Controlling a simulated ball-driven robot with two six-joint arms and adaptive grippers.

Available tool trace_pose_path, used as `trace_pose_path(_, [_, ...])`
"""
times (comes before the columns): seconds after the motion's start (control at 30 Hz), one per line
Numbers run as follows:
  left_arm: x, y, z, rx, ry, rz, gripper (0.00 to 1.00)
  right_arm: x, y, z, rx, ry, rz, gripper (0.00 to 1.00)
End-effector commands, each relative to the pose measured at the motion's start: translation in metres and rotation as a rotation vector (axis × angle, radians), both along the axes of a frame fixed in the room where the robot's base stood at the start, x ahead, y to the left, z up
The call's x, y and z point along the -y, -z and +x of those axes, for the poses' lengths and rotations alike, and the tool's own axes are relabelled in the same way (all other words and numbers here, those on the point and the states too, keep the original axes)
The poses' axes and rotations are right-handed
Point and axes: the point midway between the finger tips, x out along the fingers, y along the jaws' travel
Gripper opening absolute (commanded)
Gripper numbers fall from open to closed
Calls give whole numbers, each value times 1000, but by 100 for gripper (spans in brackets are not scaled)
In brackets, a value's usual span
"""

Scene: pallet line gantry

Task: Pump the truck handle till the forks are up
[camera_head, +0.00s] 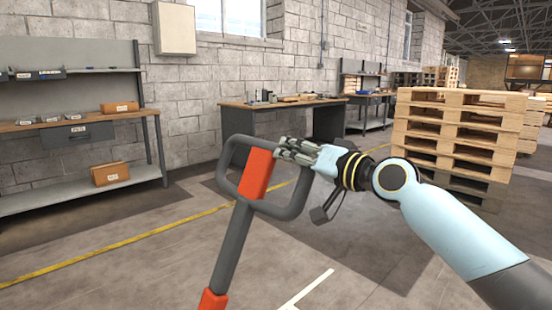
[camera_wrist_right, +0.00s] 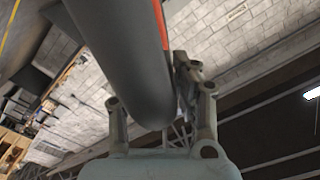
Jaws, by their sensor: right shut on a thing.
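The truck handle (camera_head: 232,240) stands in the middle of the head view, a dark grey shaft with a grey loop at its top and an orange-red part inside the loop. It leans a little to the right. My right gripper (camera_head: 284,153) is shut on the upper right side of the loop. In the right wrist view, the thick grey bar of the handle (camera_wrist_right: 122,50) runs down between the fingers of my right gripper (camera_wrist_right: 160,112). The forks and the base of the truck are out of view. My left gripper is not in view.
A stack of wooden pallets (camera_head: 455,125) stands at the right. A workbench (camera_head: 280,115) is against the block wall, and a shelf bench with cardboard boxes (camera_head: 110,173) is at the left. The floor around the handle is clear, with a yellow line (camera_head: 130,240) across it.

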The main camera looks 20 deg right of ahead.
Motion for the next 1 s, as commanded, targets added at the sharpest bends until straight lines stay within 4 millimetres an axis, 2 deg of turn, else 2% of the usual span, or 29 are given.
trace_pose_path(0.03, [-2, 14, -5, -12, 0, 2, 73, 8, 19, 3, -15, 0, 4, 0])
trace_pose_path(0.13, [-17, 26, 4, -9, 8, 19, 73, 23, 32, 8, -22, 1, 20, 0])
trace_pose_path(0.3, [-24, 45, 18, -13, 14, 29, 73, 46, 48, 17, -26, 1, 25, 0])
trace_pose_path(0.6, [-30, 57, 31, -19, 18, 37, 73, 67, 56, 24, -24, 1, 27, 0])
trace_pose_path(1.0, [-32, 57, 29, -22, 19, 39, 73, 70, 54, 25, -20, 2, 28, 0])
